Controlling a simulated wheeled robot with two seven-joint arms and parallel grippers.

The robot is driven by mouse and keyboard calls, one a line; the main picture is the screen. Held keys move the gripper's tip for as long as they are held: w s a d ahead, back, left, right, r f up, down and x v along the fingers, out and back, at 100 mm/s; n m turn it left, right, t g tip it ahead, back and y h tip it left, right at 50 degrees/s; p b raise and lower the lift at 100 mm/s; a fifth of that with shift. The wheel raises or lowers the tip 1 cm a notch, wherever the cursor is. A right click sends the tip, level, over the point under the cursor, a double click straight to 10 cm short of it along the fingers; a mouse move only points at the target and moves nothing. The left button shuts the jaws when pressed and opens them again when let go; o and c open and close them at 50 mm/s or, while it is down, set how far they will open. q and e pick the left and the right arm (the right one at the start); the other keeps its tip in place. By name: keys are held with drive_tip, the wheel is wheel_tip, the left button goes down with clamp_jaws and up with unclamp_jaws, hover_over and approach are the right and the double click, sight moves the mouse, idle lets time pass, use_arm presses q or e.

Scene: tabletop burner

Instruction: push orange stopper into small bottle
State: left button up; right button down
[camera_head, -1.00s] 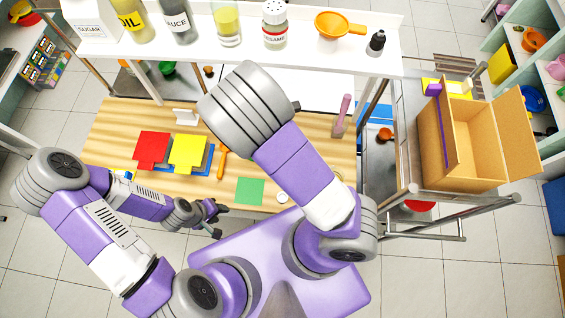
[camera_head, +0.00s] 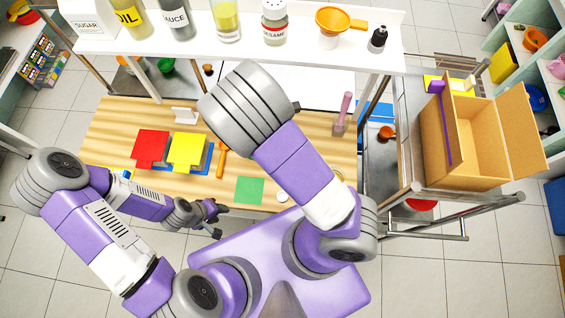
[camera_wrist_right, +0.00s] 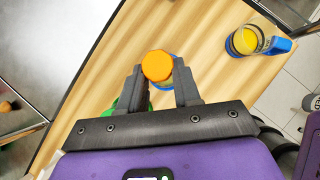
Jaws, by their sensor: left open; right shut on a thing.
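An orange round stopper (camera_wrist_right: 157,66) sits between the two fingertips of my right gripper (camera_wrist_right: 159,74) in the right wrist view. The fingers close on it from both sides over the wooden table. A bit of blue shows just behind it; I cannot tell what that is. The small bottle is not clearly seen and may be hidden under the stopper or my arm. In the head view my right arm covers its own gripper. My left gripper (camera_head: 219,216) is open and empty near the table's front edge.
The wooden table (camera_head: 110,130) holds red (camera_head: 150,147) and yellow (camera_head: 187,151) pieces and a green square (camera_head: 249,190). A mug with a blue handle (camera_wrist_right: 245,41) stands at right in the wrist view. A white shelf (camera_head: 330,62) with bottles spans the back; an open cardboard box (camera_head: 445,140) is right.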

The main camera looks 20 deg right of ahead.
drive_tip(key=shift+f+b, duration=0.35)
drive_tip(key=shift+f, duration=0.05)
drive_tip(key=c, duration=0.7)
unclamp_jaws()
drive_tip(key=c, duration=0.3)
drive_tip(key=shift+r, duration=0.2)
drive_tip(key=shift+r+p, duration=0.85)
drive_tip(key=shift+p, duration=0.1)
wheel_tip(320, 180, up, 5)
drive_tip(key=p, duration=0.4)
